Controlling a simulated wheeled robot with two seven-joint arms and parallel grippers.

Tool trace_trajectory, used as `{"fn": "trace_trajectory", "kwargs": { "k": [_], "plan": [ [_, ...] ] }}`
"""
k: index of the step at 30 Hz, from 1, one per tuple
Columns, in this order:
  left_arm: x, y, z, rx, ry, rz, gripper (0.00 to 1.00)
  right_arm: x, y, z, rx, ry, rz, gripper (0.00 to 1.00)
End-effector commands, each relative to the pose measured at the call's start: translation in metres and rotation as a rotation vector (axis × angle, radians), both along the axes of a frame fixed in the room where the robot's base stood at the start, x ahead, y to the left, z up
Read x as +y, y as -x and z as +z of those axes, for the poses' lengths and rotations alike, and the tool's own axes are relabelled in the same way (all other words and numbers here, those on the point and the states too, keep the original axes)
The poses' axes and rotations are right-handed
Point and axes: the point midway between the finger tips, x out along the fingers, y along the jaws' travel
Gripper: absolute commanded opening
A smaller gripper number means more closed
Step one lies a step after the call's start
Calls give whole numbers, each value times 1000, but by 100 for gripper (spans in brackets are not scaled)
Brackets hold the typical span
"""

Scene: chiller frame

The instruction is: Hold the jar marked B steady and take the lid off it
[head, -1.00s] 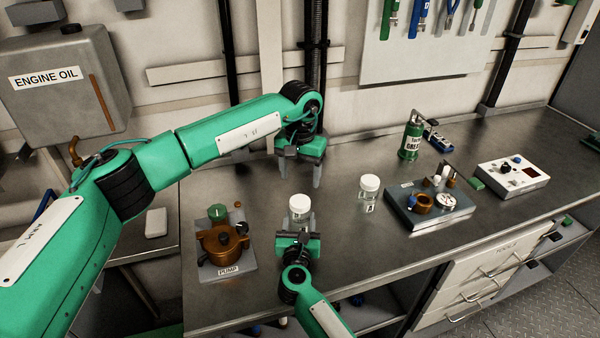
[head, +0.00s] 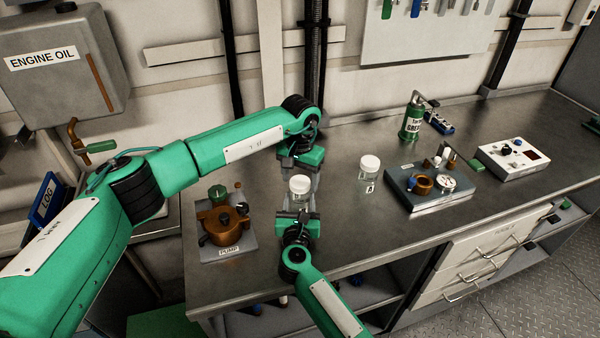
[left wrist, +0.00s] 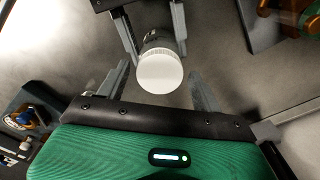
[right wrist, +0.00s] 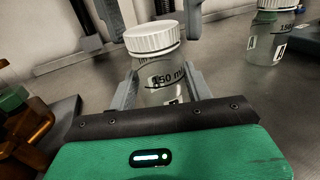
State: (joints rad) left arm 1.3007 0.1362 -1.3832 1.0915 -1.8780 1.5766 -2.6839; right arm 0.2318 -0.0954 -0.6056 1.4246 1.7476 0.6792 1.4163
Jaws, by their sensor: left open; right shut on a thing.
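A clear jar with a white lid (head: 299,184) stands upright on the bench; its lid also shows in the left wrist view (left wrist: 160,72). Its mark is partly hidden, so I cannot read the letter. My right gripper (right wrist: 162,90) is shut on the jar's body, below the lid.
A brown pump (head: 222,224) on a plate stands left of the held jar. A grey tray with brown parts (head: 440,203), a green grease can (head: 411,122) and a white control box (head: 513,161) lie to the right. Bare bench separates the two jars.

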Motion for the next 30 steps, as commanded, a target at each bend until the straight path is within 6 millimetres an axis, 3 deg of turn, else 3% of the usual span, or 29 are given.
{"fn": "trace_trajectory", "kwargs": {
  "k": [4,11,19,30],
  "plan": [
    [0,0,0,0,0,0,65,0,0,0,0,0,0,0],
    [0,0,0,0,0,0,22,0,0,0,0,0,0,0],
    [0,0,0,0,0,81,22,0,0,0,0,0,0,0],
    [0,0,1,-1,0,644,22,0,0,0,0,0,0,0]
  ]
}}
